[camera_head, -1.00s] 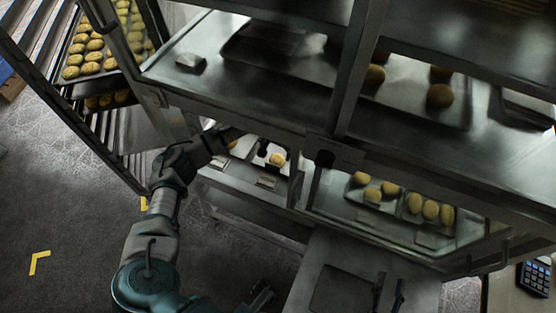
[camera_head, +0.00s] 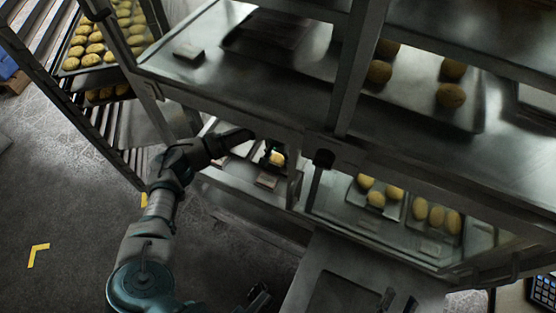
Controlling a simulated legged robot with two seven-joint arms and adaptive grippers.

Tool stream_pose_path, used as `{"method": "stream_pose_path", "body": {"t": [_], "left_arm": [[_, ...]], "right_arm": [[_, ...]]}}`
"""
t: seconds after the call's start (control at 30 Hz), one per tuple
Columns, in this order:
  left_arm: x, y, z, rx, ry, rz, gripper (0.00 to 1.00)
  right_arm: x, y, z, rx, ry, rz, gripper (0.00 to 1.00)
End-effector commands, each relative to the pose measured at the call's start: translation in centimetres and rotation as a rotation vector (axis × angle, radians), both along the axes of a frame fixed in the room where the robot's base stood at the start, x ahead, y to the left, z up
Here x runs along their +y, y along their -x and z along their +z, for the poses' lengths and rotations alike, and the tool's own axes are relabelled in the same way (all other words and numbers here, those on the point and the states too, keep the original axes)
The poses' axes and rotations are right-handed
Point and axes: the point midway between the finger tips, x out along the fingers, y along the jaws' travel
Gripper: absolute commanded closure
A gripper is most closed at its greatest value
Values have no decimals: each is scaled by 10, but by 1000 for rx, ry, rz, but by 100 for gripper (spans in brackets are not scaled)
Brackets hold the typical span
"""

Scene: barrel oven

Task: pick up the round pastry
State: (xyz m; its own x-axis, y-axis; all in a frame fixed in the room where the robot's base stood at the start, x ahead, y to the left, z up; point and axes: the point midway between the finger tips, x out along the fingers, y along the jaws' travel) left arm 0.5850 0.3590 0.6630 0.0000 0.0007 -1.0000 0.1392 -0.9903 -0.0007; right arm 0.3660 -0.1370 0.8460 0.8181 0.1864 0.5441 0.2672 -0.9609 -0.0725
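The round pastry (camera_head: 277,158) is small and golden. It sits on a tray in the lower left compartment of the metal cabinet. My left gripper (camera_head: 274,154) reaches into this compartment from the left. Its dark fingers are spread around the pastry and hide part of it. I cannot tell whether they touch it. Dark finger-like parts (camera_head: 260,298) at the bottom edge may belong to my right gripper, but they are cut off and dim.
Cabinet frame bars and the shelf above (camera_head: 195,80) closely bound my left arm. Several pastries lie on trays (camera_head: 403,220) in the lower right compartment and on the upper shelf. A rack (camera_head: 110,140) with loaded trays stands at left. The floor at lower left is clear.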

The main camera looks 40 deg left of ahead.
Motion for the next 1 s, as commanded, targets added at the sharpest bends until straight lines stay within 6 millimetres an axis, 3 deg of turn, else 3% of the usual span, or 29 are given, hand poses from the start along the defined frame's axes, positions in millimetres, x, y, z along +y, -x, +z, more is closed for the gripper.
{"method": "stream_pose_path", "body": {"t": [0.47, 0.67, 1.0], "left_arm": [[2, 0, 6, -1, 3, 0, 72], [1, 0, 29, -4, 2, 0, 72], [1, -1, 76, -4, 4, 0, 72]], "right_arm": [[1, -3, -1, 27, 9, 1, 60], [1, -10, -15, 161, 53, 2, 60], [0, -21, -55, 461, 147, 3, 60]]}}
